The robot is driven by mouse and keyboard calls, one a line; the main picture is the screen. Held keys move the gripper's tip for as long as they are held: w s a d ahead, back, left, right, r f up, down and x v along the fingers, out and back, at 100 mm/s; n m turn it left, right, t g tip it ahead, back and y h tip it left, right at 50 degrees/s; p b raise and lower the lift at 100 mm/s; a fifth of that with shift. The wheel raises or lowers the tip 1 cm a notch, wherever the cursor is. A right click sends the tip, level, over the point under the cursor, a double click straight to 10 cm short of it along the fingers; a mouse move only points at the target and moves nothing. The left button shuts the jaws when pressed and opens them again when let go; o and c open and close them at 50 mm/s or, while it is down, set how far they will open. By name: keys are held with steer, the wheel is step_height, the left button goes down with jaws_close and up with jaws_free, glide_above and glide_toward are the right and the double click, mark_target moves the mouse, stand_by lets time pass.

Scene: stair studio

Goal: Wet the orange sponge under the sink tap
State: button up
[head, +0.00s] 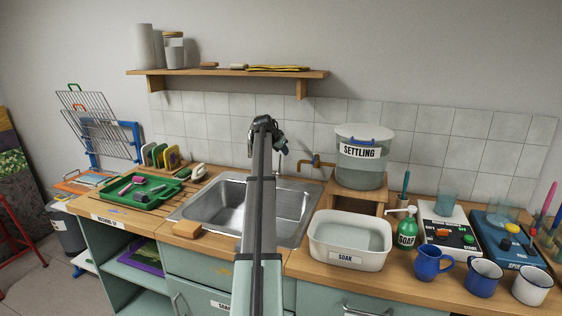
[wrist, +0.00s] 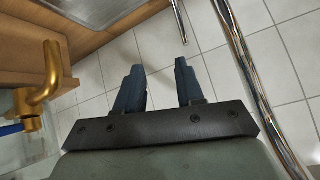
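An orange-tan block (head: 186,229), which looks like the sponge, lies on the wooden counter at the front left corner of the sink. The steel sink (head: 221,205) looks empty where it shows; my arm hides part of it. My gripper (head: 284,149) is raised behind the sink near the tiled wall, well away from the sponge. In the wrist view my gripper (wrist: 160,68) has its two fingers apart with nothing between them. A chrome pipe (wrist: 243,65), likely the sink tap, runs close to the right of the fingers. In the head view my arm mostly hides the tap.
A brass tap (head: 317,161) juts beside the settling bucket (head: 361,170); it also shows in the wrist view (wrist: 41,82). A white soak basin (head: 350,262) stands right of the sink, near a green soap bottle (head: 407,232) and mugs. A green tray (head: 118,196) lies left.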

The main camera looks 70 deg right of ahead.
steer(key=shift+w+d+f+n+t+y, duration=0.2)
steer(key=shift+w+d+f+y, duration=0.4)
steer(key=shift+d+f, duration=0.9)
steer(key=shift+w+d+f+n+t+y, duration=0.15)
steer(key=shift+w+d+f+n+y, duration=0.2)
steer(key=shift+d+f+y, duration=0.8)
steer(key=shift+w+d+f+n+t+y, duration=0.15)
steer(key=shift+w+d+f+n+y, duration=0.25)
steer(key=shift+d+f, duration=1.4)
steer(key=shift+w, duration=0.1)
steer(key=shift+c, duration=0.2)
jaws_close()
